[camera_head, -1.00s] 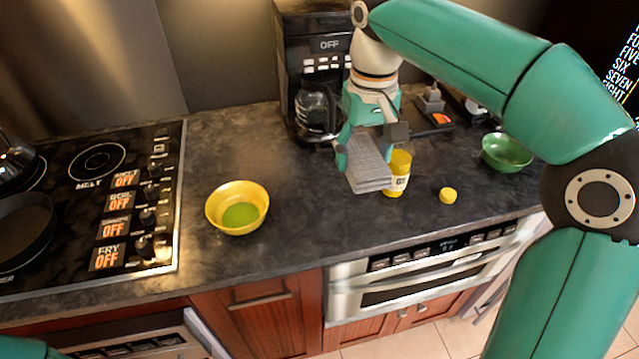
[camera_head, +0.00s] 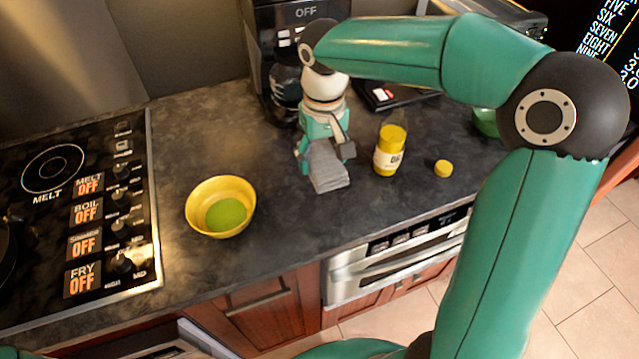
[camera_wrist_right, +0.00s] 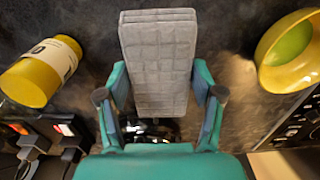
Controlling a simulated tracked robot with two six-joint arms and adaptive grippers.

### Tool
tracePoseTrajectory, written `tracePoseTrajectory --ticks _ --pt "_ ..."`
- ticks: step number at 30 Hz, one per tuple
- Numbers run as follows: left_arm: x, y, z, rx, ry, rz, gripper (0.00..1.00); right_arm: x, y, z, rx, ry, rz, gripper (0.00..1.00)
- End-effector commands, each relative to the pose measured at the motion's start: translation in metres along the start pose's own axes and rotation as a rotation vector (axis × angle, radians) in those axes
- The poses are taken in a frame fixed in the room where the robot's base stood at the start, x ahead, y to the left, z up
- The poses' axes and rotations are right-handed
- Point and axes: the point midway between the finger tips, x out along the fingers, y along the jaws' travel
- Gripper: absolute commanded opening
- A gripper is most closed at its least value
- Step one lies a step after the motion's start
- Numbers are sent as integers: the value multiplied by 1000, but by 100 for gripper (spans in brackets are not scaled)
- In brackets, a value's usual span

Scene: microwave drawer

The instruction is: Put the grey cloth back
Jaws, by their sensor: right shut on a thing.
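The grey cloth (camera_head: 328,170) is a folded, quilted stack held by my right gripper (camera_head: 325,149) over the dark counter. In the right wrist view the cloth (camera_wrist_right: 160,60) sits between the two fingers of my right gripper (camera_wrist_right: 160,95), which are shut on its near end, and its far end sticks out. In the head view the cloth is between the yellow bowl and the yellow jar. I cannot tell whether its underside touches the counter. My left gripper is not in view.
A yellow bowl (camera_head: 221,205) with green content stands left. A yellow jar (camera_head: 390,150) and its small yellow lid (camera_head: 443,168) are right. A coffee maker (camera_head: 285,60) stands behind. The stove (camera_head: 75,200) is at far left. Counter between cloth and bowl is clear.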

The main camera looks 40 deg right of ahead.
Motion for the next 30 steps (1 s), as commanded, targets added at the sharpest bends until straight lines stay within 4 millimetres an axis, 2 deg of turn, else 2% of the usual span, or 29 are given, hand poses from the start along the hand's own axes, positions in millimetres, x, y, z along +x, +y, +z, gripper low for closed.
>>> tracePoseTrajectory --ticks 1,3,11,18,30 --pt "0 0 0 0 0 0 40 12 1 1 1 -5 2 4" --pt "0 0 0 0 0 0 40 24 1 1 2 -4 1 4" --pt "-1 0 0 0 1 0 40 44 1 0 2 -1 1 4" --pt "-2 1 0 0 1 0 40 76 2 1 3 -3 1 4" --pt "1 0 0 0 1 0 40 84 1 0 2 0 0 4"
